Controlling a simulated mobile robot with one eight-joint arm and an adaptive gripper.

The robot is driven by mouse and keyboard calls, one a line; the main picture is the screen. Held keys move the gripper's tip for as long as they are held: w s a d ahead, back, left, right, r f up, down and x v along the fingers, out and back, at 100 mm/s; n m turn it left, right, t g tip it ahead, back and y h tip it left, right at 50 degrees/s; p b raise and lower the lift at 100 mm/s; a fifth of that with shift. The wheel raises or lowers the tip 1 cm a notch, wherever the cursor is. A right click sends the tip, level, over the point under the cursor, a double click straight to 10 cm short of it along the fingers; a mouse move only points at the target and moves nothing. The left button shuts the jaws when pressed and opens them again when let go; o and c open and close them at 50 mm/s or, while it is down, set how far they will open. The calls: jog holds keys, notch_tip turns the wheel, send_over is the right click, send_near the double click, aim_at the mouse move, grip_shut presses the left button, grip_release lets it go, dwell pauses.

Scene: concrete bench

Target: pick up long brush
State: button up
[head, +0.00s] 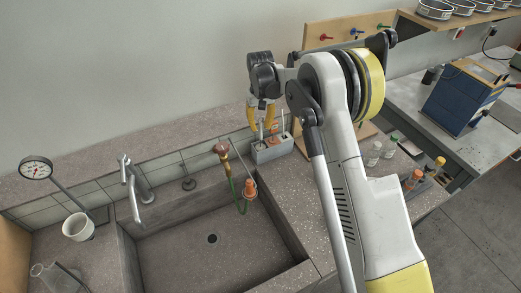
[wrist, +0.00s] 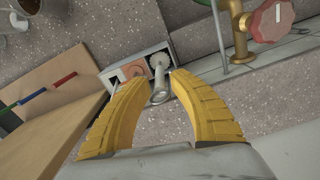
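A grey holder (wrist: 130,58) with several compartments stands beside the sink. It also shows in the head view (head: 272,153). In the wrist view, a pale brush-like item (wrist: 158,80) with a round toothed end stands in the holder's right part. I cannot tell for sure that it is the long brush. A thin upright stick (head: 283,122) rises from the holder in the head view. My gripper (wrist: 160,77) has its yellow fingers spread above the holder, with the pale item seen between the tips. In the head view, my gripper (head: 262,122) hangs just over the holder, empty.
The sink (head: 190,245) lies left of the holder, with a tap (head: 134,190) and a red-knobbed valve (wrist: 271,20) with a green hose. A wooden board (wrist: 50,105) with coloured hooks stands close on the other side. Bottles (head: 388,148) stand at the right.

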grip_shut()
jog(key=shift+r, duration=0.1)
notch_tip(320, 180, up, 11)
jog(key=shift+f+p, duration=0.2)
jog(key=shift+p, duration=0.95)
notch_tip(320, 180, up, 8)
jog(key=p, duration=0.4)
jog(key=shift+r+p, duration=0.15)
jog(key=shift+p, duration=0.15)
jog(key=shift+s, duration=0.1)
